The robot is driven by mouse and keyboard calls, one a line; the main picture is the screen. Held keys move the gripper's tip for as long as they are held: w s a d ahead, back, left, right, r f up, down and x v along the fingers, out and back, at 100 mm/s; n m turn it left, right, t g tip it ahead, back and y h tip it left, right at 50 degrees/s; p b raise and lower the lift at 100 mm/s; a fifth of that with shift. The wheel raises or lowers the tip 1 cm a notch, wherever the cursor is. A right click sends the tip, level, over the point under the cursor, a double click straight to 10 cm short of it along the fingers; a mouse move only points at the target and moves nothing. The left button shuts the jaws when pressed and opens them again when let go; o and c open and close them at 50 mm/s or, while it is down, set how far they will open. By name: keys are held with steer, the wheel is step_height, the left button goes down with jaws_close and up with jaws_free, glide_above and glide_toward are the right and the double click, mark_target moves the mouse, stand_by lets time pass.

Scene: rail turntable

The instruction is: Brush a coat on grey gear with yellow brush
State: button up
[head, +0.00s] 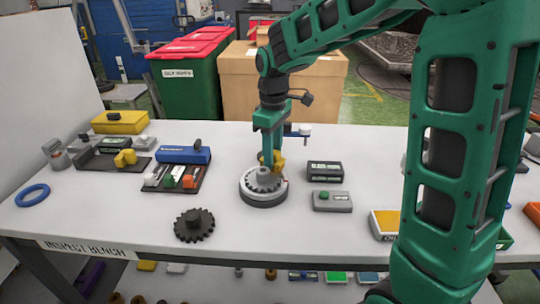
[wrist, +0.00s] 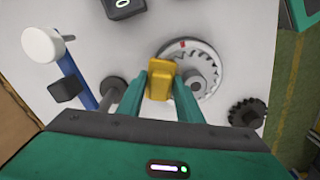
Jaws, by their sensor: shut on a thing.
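My gripper (head: 269,150) is shut on the yellow brush (head: 278,162), which also shows between the fingers in the wrist view (wrist: 159,80). The grey gear (head: 265,181) lies on a round pale turntable (head: 264,199) in the middle of the bench; it also shows in the wrist view (wrist: 200,75). The brush is over the turntable's far side, at the gear's edge. I cannot tell whether its bristles touch the gear; they are hidden. A separate dark gear (head: 194,225) lies on the bench, left and in front of the turntable.
A grey box with a green button (head: 332,201) and a dark box (head: 325,171) stand right of the turntable. A tray of small parts (head: 175,181) and a blue box (head: 184,154) are left. A blue-armed stand (wrist: 82,82) with a white knob is close behind.

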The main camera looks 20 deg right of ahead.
steer(key=shift+s+a, duration=0.25)
steer(key=shift+a, duration=0.1)
stand_by(0.7)
steer(key=shift+w+d, duration=0.3)
steer(key=shift+d, duration=0.1)
stand_by(2.0)
steer(key=shift+s+a, duration=0.3)
steer(key=shift+a, duration=0.05)
stand_by(0.5)
steer(key=shift+w+d, duration=0.1)
steer(key=shift+w+d, duration=0.2)
stand_by(0.5)
steer(key=shift+r, duration=3.5)
